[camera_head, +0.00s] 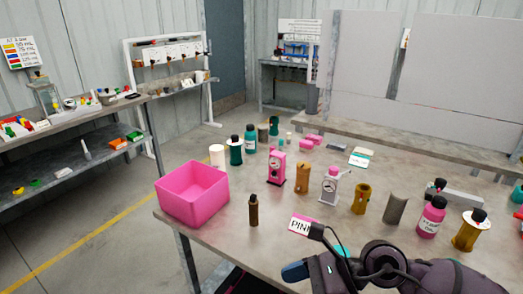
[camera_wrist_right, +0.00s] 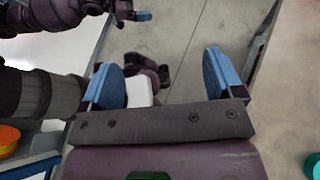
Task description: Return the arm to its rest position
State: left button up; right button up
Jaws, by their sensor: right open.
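My right gripper (camera_wrist_right: 166,80) is open in the right wrist view, its two blue fingers wide apart. Grey floor and dark parts, probably of my own body, show beyond them, and nothing is held. In the head view my right arm comes in at the bottom right, and a blue fingertip (camera_head: 295,272) shows by the table's near edge. Another arm of mine, likely the left, shows at the top left of the wrist view, with a small blue tip (camera_wrist_right: 143,15). Whether its gripper is open cannot be made out. The left gripper is not seen in the head view.
The table (camera_head: 225,238) holds a pink bin (camera_head: 190,190), a pink pump part (camera_head: 276,170), a grey one (camera_head: 329,187), a brown bottle (camera_head: 254,210), a pink bottle (camera_head: 431,217) and several cylinders. A PINK card (camera_head: 300,225) lies close to my arm. Shelves (camera_head: 75,115) stand left.

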notch_tip(320, 180, up, 10)
jog(key=w+d+m+t+y, duration=0.1)
jog(key=m+t+y, duration=0.2)
jog(key=m+t, duration=0.4)
jog(key=w+m+t+y, duration=0.25)
jog(key=m+t, duration=0.25)
jog(key=m, duration=0.3)
jog(key=w+d+f+m+t+h, duration=0.15)
jog(key=d+m+t+h, duration=0.25)
jog(key=d+m+h, duration=0.5)
jog(key=d+f+m+t+h, duration=0.35)
jog(key=m+h, duration=0.35)
jog(key=m, duration=0.6)
jog(key=s+d+f+m+g+h, duration=0.5)
jog(key=s+d+f+m+g, duration=0.25)
jog(key=f+m, duration=0.3)
jog(key=s+f+m+g+y, duration=0.1)
jog(key=s+f+m+g, duration=0.1)
jog(key=s+f+g, duration=0.35)
jog(key=s+f+m+g+y, duration=0.1)
jog(key=s+f+m+g, duration=0.15)
jog(key=s, duration=0.65)
jog(key=w+f+t, duration=0.6)
jog(key=f+t, duration=0.1)
jog(key=f, duration=0.3)
jog(key=shift+w+d+n+t+y, duration=0.3)
jog(key=shift+w+n+t+y, duration=0.05)
jog(key=shift+w+n+t, duration=0.05)
